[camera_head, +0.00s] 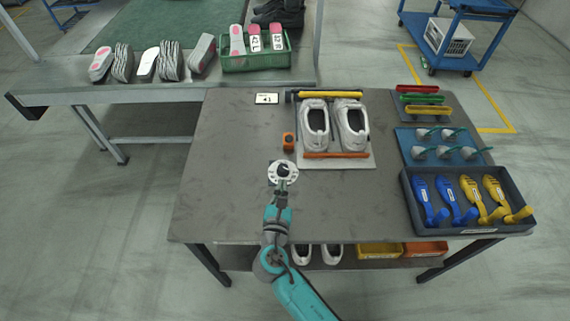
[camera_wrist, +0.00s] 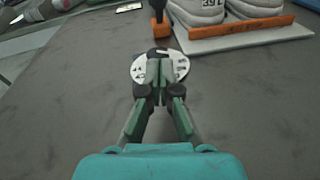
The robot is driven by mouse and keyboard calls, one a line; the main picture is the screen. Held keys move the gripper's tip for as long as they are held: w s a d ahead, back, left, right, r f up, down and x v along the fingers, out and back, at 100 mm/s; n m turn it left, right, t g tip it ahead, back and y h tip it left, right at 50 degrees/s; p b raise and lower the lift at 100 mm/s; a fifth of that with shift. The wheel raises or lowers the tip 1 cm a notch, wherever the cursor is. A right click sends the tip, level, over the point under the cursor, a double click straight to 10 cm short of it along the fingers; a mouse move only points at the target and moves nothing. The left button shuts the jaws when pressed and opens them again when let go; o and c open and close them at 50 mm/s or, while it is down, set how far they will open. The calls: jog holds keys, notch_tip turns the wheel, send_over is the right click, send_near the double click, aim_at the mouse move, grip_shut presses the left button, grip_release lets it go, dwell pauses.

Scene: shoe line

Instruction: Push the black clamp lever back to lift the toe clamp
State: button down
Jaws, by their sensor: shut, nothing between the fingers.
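The fixture plate (camera_head: 368,162) holds a pair of white shoes (camera_head: 315,125), toes toward the back. A yellow bar (camera_head: 335,94), which looks like the toe clamp, crosses behind the toes. A small black part (camera_head: 289,96) at its left end may be the clamp lever; its exact shape is too small to tell. My gripper (camera_head: 282,178) is in front of the plate and to its left, apart from the bar. In the wrist view my gripper (camera_wrist: 157,65) is shut and empty, its fingertips overlapping a white disc (camera_wrist: 180,67) with dark marks. The wrist view does not show the yellow bar.
An orange block (camera_head: 289,141) stands left of the plate, with a black upright part in the wrist view. An orange bar (camera_head: 336,155) lies along the heels. A dark tray (camera_head: 458,232) of blue and yellow tools is at right. The left tabletop is clear.

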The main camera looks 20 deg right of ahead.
aim_at(285, 169)
jog(key=x, duration=0.8)
jog(key=shift+w+d, duration=0.25)
jog(key=shift+w, duration=0.1)
jog(key=w, duration=0.1)
jog(key=w+d+r, duration=0.1)
jog(key=shift+w+d+r, duration=0.15)
jog(key=shift+w+r, duration=0.1)
jog(key=shift+r, duration=0.05)
jog(key=shift+w+d+r, duration=0.25)
jog(key=shift+w+r, duration=0.15)
jog(key=shift+r, duration=0.1)
